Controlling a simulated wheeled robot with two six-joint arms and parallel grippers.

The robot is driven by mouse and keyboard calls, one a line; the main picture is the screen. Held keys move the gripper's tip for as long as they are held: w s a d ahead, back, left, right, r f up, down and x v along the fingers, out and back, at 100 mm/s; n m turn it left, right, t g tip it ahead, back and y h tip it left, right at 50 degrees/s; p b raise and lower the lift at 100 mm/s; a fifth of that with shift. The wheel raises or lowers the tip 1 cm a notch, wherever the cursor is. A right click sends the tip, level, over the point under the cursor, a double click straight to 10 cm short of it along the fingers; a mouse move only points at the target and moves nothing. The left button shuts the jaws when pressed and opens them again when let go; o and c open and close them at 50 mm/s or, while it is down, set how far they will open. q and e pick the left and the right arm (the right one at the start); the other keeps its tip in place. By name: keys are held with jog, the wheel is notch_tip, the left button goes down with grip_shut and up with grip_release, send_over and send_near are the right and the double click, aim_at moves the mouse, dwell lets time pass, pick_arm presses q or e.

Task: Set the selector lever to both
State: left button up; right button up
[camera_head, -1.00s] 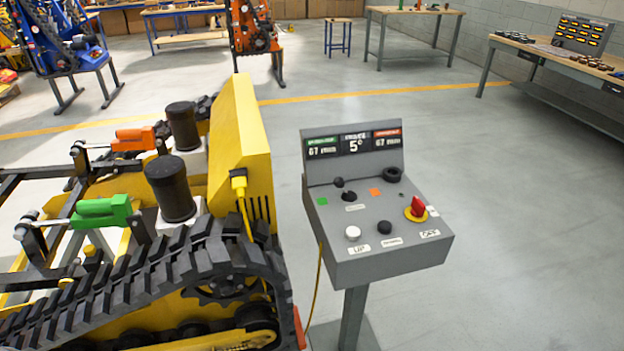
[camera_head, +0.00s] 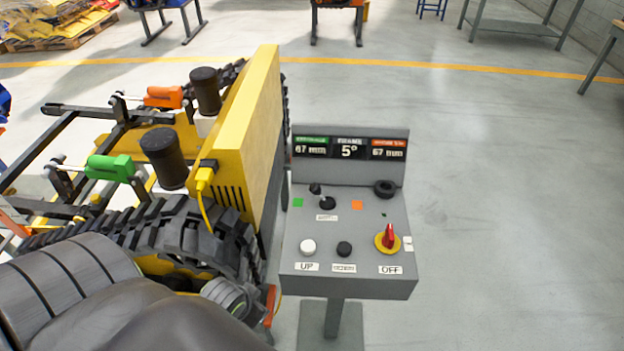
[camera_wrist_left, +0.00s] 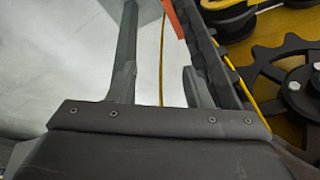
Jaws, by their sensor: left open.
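The selector lever (camera_head: 316,189) is a small black ball-ended lever on a round black base (camera_head: 327,203), on the sloped top of the grey console (camera_head: 400,284). Its knob leans up and left of the base. The small label below the base is too blurred to read. My left gripper (camera_wrist_left: 160,45) shows in the left wrist view, with its fingers apart and nothing between them, beside the track. My left arm comes in low left in the head view, below and left of the console.
The console has a white UP button (camera_head: 308,247), a black button (camera_head: 344,249), a red rotary switch (camera_head: 388,237) by an OFF label and a black ring (camera_head: 384,188). Its display (camera_head: 349,148) reads 5°. The yellow tracked carrier (camera_head: 262,130) stands close left. Floor to the right is clear.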

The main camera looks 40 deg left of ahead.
pick_arm(q)
jog(key=w+a+r+m+t+h, duration=0.1)
jog(key=w+a+r+h, duration=0.3)
jog(key=r, duration=0.6)
jog(key=w+a+r+t+h+p, duration=0.1)
jog(key=w+a+r+t, duration=0.1)
jog(key=w+r, duration=0.6)
jog(key=w+a+r+m+t+h, duration=0.1)
jog(key=w+a+r+h, duration=0.2)
jog(key=r, duration=0.8)
jog(key=y+b, duration=0.1)
jog(key=b, duration=0.5)
send_near(313, 185)
jog(key=shift+w+f, duration=0.55)
jog(key=shift+f, duration=0.05)
jog(key=shift+d+p+x, duration=0.2)
jog(key=shift+x, duration=2)
jog(key=shift+d+p+x, duration=0.15)
jog(key=shift+x, duration=2.05)
jog(key=shift+s+r, duration=0.1)
jog(key=shift+s, duration=0.05)
jog(key=shift+c, duration=0.4)
grip_shut()
